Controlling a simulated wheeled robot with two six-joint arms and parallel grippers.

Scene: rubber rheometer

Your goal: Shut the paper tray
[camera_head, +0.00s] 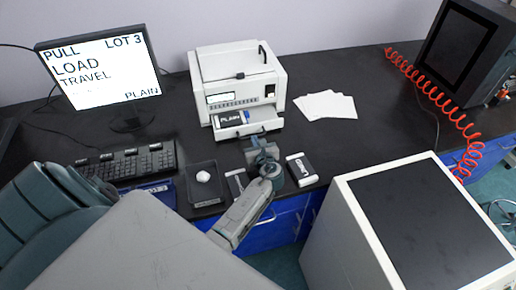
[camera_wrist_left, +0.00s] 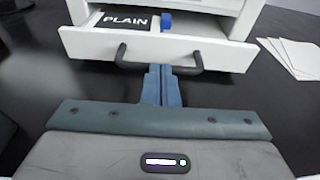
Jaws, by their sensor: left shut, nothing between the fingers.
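The paper tray (camera_head: 262,126) sticks out open from the front of the white printer (camera_head: 238,72). A dark block labelled PLAIN (camera_head: 231,118) lies in its left part. In the left wrist view the tray front (camera_wrist_left: 85,45) has a dark bar handle (camera_wrist_left: 186,69). My left gripper (camera_head: 261,140) is right in front of the tray. In the left wrist view its closed fingers (camera_wrist_left: 160,72) point at the middle of the handle, with nothing between them. I cannot tell whether they touch the tray front. My right gripper does not show.
White sheets (camera_head: 326,105) lie right of the printer. A black dish with a white lump (camera_head: 203,176), a keyboard (camera_head: 128,163) and a labelled block (camera_head: 301,169) lie near the front edge. A monitor (camera_head: 100,68) stands left; a large white cabinet (camera_head: 350,215) stands front right.

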